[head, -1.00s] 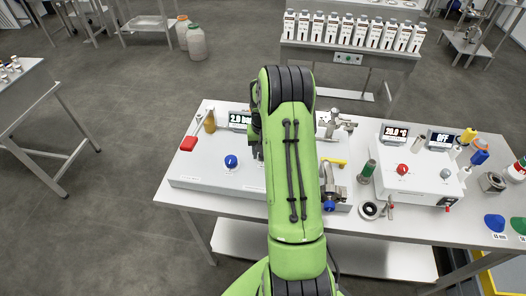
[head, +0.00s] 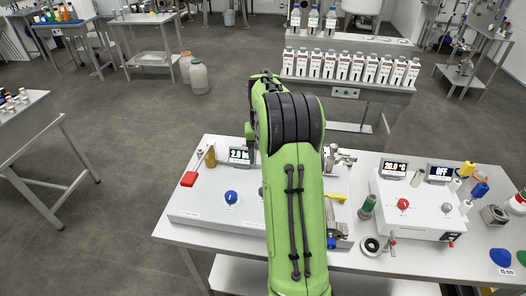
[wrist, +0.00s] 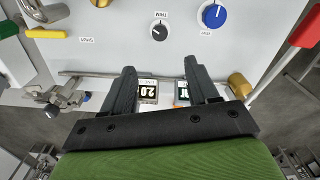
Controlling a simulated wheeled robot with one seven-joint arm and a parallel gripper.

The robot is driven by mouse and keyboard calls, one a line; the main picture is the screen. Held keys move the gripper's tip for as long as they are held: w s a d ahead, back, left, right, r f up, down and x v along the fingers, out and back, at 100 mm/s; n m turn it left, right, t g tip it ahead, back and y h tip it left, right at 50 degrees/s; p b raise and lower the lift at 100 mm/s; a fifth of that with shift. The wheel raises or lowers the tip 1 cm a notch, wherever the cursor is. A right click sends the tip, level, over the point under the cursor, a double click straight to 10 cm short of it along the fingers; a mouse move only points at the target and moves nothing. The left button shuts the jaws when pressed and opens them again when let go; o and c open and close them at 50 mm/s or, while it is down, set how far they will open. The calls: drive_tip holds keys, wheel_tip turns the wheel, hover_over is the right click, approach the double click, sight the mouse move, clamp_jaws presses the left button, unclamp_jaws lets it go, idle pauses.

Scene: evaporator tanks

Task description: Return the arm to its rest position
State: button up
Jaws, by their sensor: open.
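My green arm (head: 300,190) reaches forward over the white control panel (head: 190,208) on the bench in the head view. My gripper (wrist: 160,72) shows in the wrist view with its two dark fingers apart and nothing between them. It is above the panel, near its display edge; the arm hides most of it in the head view. The blue knob (wrist: 213,15) and the black TRIM knob (wrist: 160,30) lie beyond the fingertips, apart from them.
The red handle (head: 189,179) stands at the panel's left and a yellow handle (head: 335,198) at its right. A second white box (head: 415,212) with displays is further right. Bottles (head: 350,66) line the rear bench.

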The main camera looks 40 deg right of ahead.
drive_tip(key=shift+r, duration=0.7)
drive_tip(key=s+a+r+n+t, duration=0.1)
drive_tip(key=s+a+r, duration=0.1)
drive_tip(key=a+r, duration=0.3)
drive_tip(key=s+a+r+n+t+h, duration=0.1)
drive_tip(key=s+a+r+n, duration=0.15)
drive_tip(key=a, duration=0.45)
drive_tip(key=s+a+r+t, duration=0.1)
drive_tip(key=s+a+r, duration=0.25)
drive_tip(key=a, duration=0.25)
drive_tip(key=s+a+f+n+t, duration=0.1)
drive_tip(key=s+a+n, duration=0.1)
drive_tip(key=s+a, duration=0.2)
drive_tip(key=s+a+f+n+t+y, duration=0.1)
drive_tip(key=s+a, duration=0.3)
drive_tip(key=s, duration=0.4)
drive_tip(key=shift+s+a+n+t, duration=0.25)
drive_tip(key=shift+n+t, duration=0.05)
drive_tip(key=shift+n, duration=0.15)
drive_tip(key=shift+w, duration=0.1)
